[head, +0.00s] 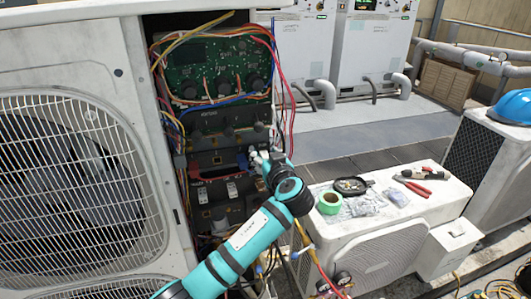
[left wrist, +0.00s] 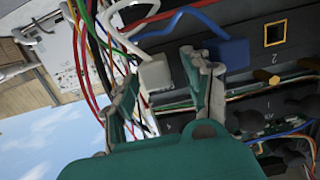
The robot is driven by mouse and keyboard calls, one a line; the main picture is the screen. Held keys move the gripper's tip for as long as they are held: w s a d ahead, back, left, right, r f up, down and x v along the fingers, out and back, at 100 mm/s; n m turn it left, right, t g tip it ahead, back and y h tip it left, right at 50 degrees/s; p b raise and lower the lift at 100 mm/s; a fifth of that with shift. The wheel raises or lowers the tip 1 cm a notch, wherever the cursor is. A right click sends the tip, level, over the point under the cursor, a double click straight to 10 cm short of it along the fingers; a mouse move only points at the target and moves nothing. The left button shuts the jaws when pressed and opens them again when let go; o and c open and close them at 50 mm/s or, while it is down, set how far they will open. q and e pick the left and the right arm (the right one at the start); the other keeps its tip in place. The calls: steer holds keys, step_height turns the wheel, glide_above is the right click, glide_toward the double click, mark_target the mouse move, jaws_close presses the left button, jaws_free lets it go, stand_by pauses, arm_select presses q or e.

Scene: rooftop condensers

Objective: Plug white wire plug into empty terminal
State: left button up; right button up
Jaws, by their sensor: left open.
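My left gripper (head: 259,158) is open beside the right edge of the open condenser's control panel (head: 212,140). In the left wrist view, the white wire plug (left wrist: 153,72) shows between and beyond the two spread fingers of my left gripper (left wrist: 162,76). A white wire loops from it, and it looks seated in the panel face. A blue plug (left wrist: 230,52) sits right of it, partly behind a finger. An empty terminal (left wrist: 275,33) with a yellow frame lies farther right, near a number 2. My right gripper is out of view.
Loose coloured wires (head: 283,85) hang along the panel's right side. A white unit (head: 400,225) at right carries green tape (head: 330,201), a black dish (head: 352,186) and red pliers (head: 414,187). A blue helmet (head: 513,107) rests on another unit. The large fan grille (head: 65,180) stands left.

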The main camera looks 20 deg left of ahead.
arm_select(q)
jaws_close()
stand_by(0.6)
